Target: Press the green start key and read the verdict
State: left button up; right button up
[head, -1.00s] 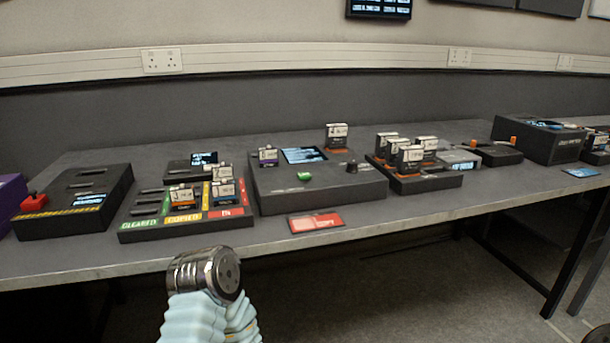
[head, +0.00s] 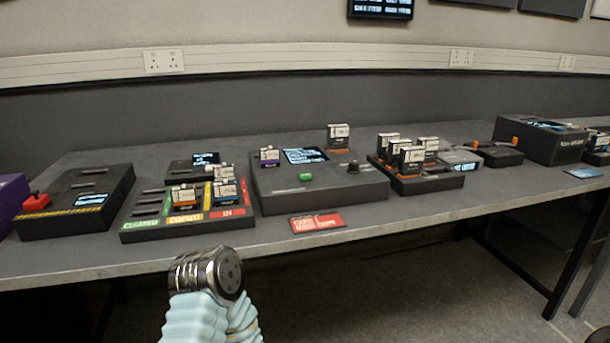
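The green start key (head: 305,177) sits on the top of a dark grey console (head: 330,197) in the middle of the bench. Behind the key, the console's screen (head: 304,155) is lit with several lines of pale text, too small to read. A purple-labelled card (head: 269,157) stands at the console's left and an orange-based card (head: 338,137) at its back. A black knob (head: 353,167) is to the right of the key. One of my arms shows at the bottom left, below the bench edge and apart from the key; its gripper fingers are not visible.
A tray (head: 186,230) with green, yellow and red lanes holds several cards left of the console. A red card (head: 316,222) lies at the bench's front. A rack (head: 440,182) of cards stands right. A box with a red lever (head: 36,200) is far left.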

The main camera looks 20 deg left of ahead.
pick_arm(q)
grip_shut()
dwell(1.1)
